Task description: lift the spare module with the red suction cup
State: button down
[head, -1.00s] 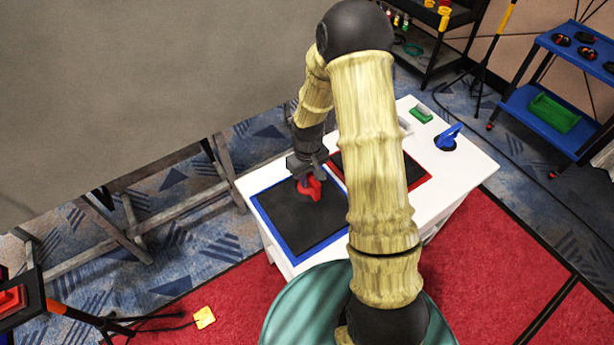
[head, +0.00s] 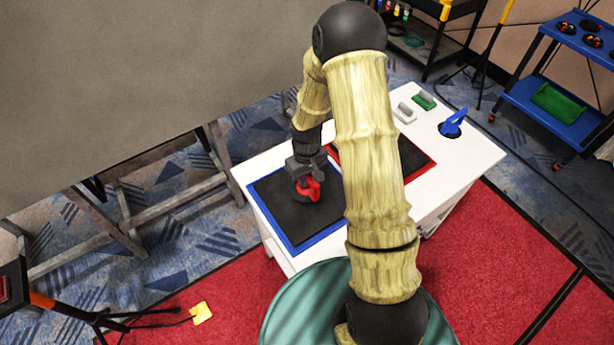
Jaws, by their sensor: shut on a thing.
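The red suction cup (head: 309,189) stands on a square black module (head: 295,222). My gripper (head: 305,175) is shut on the cup's handle from above. The cup's dark round base appears to touch the module's face. The module lies over a blue-edged pad (head: 257,206) on the left part of the white table. Whether there is a gap under the module is too small to tell. My arm hides the module's right side.
A red-edged black pad (head: 415,159) lies to the right, partly behind my arm. A blue suction cup (head: 452,124), a green-handled tool (head: 424,101) and a grey-handled tool (head: 404,112) stand on the white table (head: 460,163). A large grey panel (head: 130,90) stands at left.

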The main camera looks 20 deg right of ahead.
jog(key=shift+f+b, duration=0.4)
jog(key=shift+f, duration=0.45)
jog(key=shift+w, duration=0.1)
jog(key=shift+f, duration=0.4)
dwell(0.5)
jog(key=shift+r+p, duration=0.4)
jog(key=shift+r, duration=0.4)
dwell(1.4)
